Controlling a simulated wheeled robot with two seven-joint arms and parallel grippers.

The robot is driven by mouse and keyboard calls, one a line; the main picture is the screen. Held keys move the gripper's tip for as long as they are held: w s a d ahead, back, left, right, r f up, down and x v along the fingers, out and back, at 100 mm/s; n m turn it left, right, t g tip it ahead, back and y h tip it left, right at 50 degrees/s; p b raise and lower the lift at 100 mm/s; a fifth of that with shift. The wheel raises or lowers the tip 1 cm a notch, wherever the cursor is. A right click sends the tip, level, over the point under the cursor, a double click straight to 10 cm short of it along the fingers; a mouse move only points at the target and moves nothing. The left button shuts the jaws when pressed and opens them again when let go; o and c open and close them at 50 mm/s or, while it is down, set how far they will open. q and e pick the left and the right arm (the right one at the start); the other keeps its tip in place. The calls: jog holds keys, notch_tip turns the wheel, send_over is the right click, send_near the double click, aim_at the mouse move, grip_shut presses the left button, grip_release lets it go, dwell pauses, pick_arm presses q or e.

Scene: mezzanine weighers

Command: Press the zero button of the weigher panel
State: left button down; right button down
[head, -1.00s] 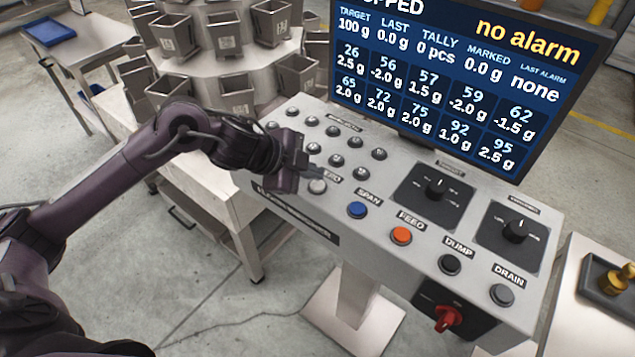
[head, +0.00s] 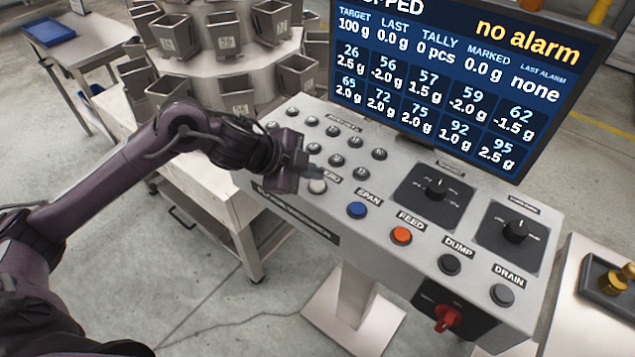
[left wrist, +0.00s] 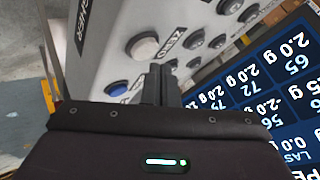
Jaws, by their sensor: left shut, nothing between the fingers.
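The weigher panel (head: 385,245) is a light grey sloped console with labelled buttons. The white zero button (head: 317,186) is at the left of its front row, partly beside my left gripper. In the left wrist view the zero button (left wrist: 143,46) shows whole, next to its ZERO label. My left gripper (head: 314,173) is shut and empty, its fingertips over the panel just behind the white button in the head view. In the left wrist view the fingertips (left wrist: 160,70) appear just below the button and label. I cannot tell whether they touch the panel. My right gripper is out of view.
The blue SPAN (head: 357,209), orange FEED (head: 401,235), DUMP (head: 449,264) and DRAIN (head: 501,294) buttons follow in the row. Several dark buttons (head: 337,160) and two knobs lie behind. A screen (head: 465,75) reading "no alarm" stands at the rear. Weigher buckets (head: 228,35) are behind my arm.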

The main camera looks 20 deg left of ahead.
aim_at(312, 186)
pick_arm(q)
jog(key=shift+f, duration=0.15)
jog(key=shift+f, duration=0.3)
jog(key=shift+f+b, duration=0.4)
jog(key=shift+f, duration=0.05)
dwell(0.7)
dwell(0.3)
jog(key=shift+r+p, duration=0.85)
jog(key=shift+p, duration=0.1)
notch_tip(312, 186, up, 5)
jog(key=p, duration=0.5)
jog(key=shift+r, duration=0.1)
